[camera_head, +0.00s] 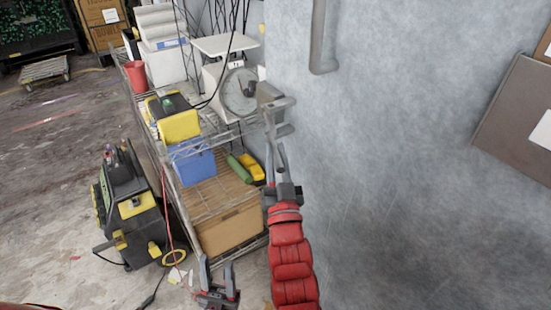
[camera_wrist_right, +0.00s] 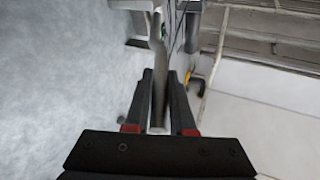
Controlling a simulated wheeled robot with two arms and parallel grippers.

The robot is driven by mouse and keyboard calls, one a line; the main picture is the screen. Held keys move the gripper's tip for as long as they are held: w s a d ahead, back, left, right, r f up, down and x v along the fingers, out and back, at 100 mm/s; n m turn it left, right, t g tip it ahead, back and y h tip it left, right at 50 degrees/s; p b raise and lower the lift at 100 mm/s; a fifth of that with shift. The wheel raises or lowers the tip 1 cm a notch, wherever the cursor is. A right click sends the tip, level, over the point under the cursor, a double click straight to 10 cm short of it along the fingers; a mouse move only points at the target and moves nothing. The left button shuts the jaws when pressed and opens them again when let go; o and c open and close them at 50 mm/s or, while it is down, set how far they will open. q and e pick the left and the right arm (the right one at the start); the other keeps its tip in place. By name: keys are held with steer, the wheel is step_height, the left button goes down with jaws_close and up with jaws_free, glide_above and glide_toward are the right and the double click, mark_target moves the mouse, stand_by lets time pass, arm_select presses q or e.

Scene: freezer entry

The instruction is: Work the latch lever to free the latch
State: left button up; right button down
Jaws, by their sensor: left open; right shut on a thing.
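The latch (camera_head: 275,103) is a grey metal fitting at the edge of the grey panel, in the middle of the head view. Its lever hangs down from it. In the right wrist view the lever (camera_wrist_right: 157,60) is a pale metal bar running down between the fingers. My right gripper (camera_head: 276,165), on the red arm, is shut on the lever from below; its fingers also show in the right wrist view (camera_wrist_right: 160,100). The fingers partly hide the lever in the head view. My left gripper (camera_head: 217,272) is open and empty, low near the bottom edge.
The grey panel (camera_head: 410,140) with a vertical bar handle (camera_head: 319,40) fills the right side. A wire shelf (camera_head: 200,205) with a blue bin (camera_head: 193,163), boxes and a round-faced scale (camera_head: 240,92) stands close on the left. A black-and-yellow machine (camera_head: 135,210) stands on the floor.

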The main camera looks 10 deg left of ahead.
steer(key=c, duration=0.8)
jaws_free()
steer(key=shift+d, duration=0.1)
steer(key=shift+o, duration=0.2)
steer(key=shift+s+f, duration=0.1)
steer(key=shift+s+f, duration=0.15)
steer(key=shift+s, duration=0.1)
steer(key=v, duration=1.6)
steer(key=shift+s, duration=0.35)
steer(key=shift+d, duration=0.1)
